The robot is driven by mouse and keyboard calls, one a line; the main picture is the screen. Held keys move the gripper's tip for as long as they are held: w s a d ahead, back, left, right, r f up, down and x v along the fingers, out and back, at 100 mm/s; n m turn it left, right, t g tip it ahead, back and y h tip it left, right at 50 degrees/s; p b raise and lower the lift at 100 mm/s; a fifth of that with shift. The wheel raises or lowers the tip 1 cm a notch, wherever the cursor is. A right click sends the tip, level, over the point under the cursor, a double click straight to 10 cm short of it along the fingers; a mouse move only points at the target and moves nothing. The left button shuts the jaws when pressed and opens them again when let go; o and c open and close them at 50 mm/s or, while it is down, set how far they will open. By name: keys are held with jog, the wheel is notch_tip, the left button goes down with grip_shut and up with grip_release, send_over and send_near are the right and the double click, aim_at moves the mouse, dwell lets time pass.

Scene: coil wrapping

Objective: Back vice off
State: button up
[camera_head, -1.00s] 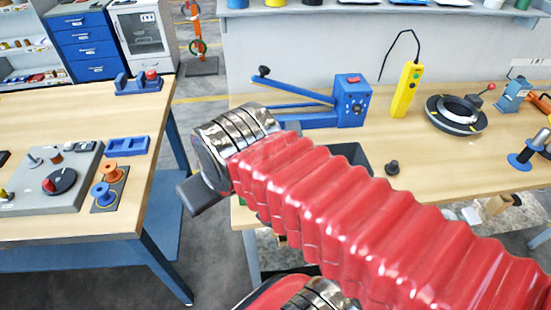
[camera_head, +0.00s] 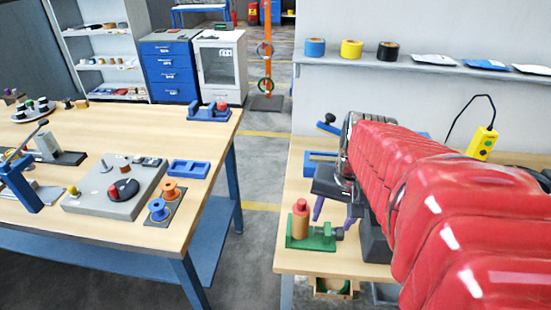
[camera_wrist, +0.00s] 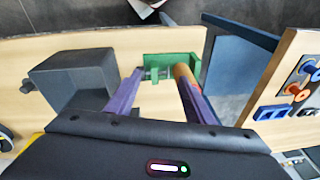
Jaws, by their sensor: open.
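A green vice (camera_head: 312,241) stands on the front left corner of the right bench. A copper-coloured cylinder with a red top (camera_head: 300,222) stands upright at its left end. A dark screw handle shows at the vice's right end. My gripper (camera_head: 333,208) is open, with two purple fingers above and beside the handle end. In the wrist view the vice (camera_wrist: 185,60) lies beyond my gripper (camera_wrist: 158,82). Its screw shows between the fingertips, and the right finger partly overlaps the cylinder (camera_wrist: 184,76). Contact cannot be told.
A dark grey box (camera_wrist: 75,75) stands left of the fingers in the wrist view. A blue fixture with a red knob (camera_head: 208,113) is on the left bench (camera_head: 130,225). A floor gap separates the benches. My red arm hides much of the right bench.

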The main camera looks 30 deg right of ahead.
aim_at(340, 234)
jog(key=d+m+y, duration=0.1)
jog(key=d+m, duration=0.3)
jog(key=m, duration=0.1)
jog(key=d+m+y, duration=0.2)
jog(key=d+m, duration=0.2)
jog(key=m, duration=0.1)
jog(key=d+m+y, duration=0.1)
jog(key=d+m, duration=0.3)
jog(key=m, duration=0.1)
jog(key=shift+s+r+m, duration=0.2)
jog(key=shift+s+m, duration=0.2)
jog(key=shift+f, duration=0.1)
jog(key=x, duration=1.3)
jog(key=shift+w+a+f, duration=0.15)
jog(key=shift+a+f, duration=0.05)
jog(key=shift+a, duration=0.1)
jog(key=shift+c, duration=0.5)
jog(key=c, duration=0.9)
